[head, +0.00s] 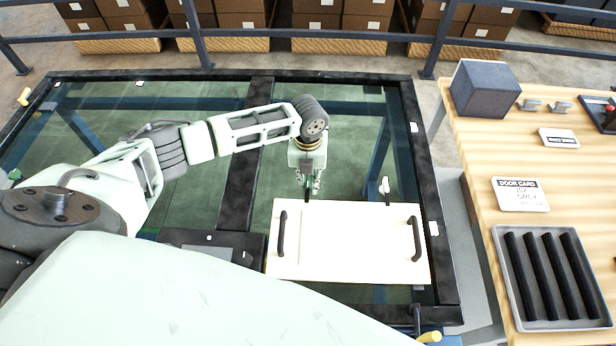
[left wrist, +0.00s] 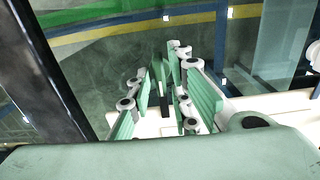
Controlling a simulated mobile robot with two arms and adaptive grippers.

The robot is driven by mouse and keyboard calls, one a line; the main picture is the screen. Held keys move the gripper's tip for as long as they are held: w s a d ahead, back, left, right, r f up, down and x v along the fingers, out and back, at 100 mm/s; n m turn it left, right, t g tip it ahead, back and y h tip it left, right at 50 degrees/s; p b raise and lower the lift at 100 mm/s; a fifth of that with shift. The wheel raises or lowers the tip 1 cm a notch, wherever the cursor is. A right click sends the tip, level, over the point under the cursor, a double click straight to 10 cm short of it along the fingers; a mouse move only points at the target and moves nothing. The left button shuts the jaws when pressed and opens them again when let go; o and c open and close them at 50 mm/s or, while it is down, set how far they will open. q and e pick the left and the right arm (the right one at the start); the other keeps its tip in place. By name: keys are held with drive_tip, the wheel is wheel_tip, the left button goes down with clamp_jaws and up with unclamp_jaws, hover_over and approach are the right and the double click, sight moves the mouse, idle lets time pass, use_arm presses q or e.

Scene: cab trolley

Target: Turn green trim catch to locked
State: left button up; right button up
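My left gripper (head: 310,190) points down at the back edge of a cream panel (head: 345,265) with two black handles. In the left wrist view its green-padded fingers (left wrist: 166,100) stand close around a narrow dark upright piece; whether they touch it is unclear. A white catch (head: 385,186) stands at the panel's back edge, right of the gripper. A small green piece (head: 15,175) is on the black frame at the far left. My right gripper is not in view.
The black frame (head: 420,180) surrounds glass and the panel. A wooden table (head: 470,165) at right holds a grey box (head: 484,90), a tray (head: 505,290) of black bars and a door card sign (head: 520,195). A blue rail (head: 300,33) and boxes stand behind.

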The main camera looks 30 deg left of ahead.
sight(308, 181)
use_arm(q)
drive_tip(key=shift+o, duration=0.7)
wheel_tip(308, 181, up, 12)
idle(0.5)
